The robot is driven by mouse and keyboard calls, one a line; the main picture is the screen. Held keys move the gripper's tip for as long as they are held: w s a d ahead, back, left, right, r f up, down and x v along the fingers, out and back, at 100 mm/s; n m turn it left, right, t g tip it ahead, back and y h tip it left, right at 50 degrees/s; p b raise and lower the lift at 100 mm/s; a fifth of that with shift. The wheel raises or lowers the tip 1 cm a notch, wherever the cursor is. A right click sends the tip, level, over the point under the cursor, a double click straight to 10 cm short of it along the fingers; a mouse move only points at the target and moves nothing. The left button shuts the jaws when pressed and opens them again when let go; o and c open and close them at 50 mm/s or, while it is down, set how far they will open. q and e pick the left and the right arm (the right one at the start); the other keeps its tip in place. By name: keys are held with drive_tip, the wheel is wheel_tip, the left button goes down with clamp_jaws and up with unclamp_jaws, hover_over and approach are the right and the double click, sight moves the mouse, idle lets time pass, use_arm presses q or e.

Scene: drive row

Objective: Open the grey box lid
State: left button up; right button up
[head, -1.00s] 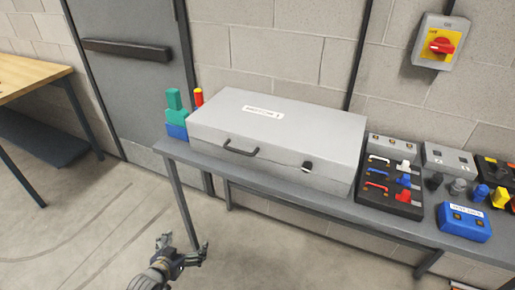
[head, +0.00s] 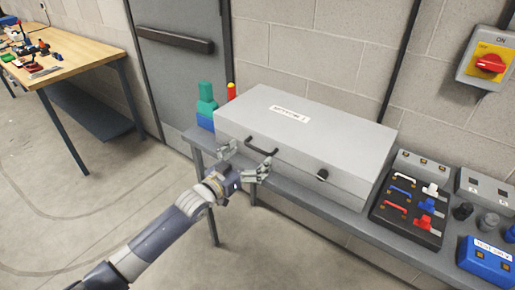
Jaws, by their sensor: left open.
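The grey box (head: 300,145) stands on the grey bench with its lid shut. A white label (head: 304,115) lies on the lid. A black handle (head: 261,146) and a dark latch (head: 322,175) are on its front side. My left gripper (head: 246,160) is open in front of the box, close to the handle at the left part of the front. Its fingers are spread, and I cannot tell if one touches the box. My right gripper is not in view.
A black board with coloured handles (head: 410,208) and a blue box (head: 487,260) stand to the right on the bench. Green and blue blocks (head: 206,108) stand left of the box. A wooden table (head: 80,58) is at the far left. A red switch (head: 490,63) is on the wall.

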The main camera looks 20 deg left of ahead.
sight(256, 150)
use_arm(q)
drive_tip(key=shift+x, duration=1.7)
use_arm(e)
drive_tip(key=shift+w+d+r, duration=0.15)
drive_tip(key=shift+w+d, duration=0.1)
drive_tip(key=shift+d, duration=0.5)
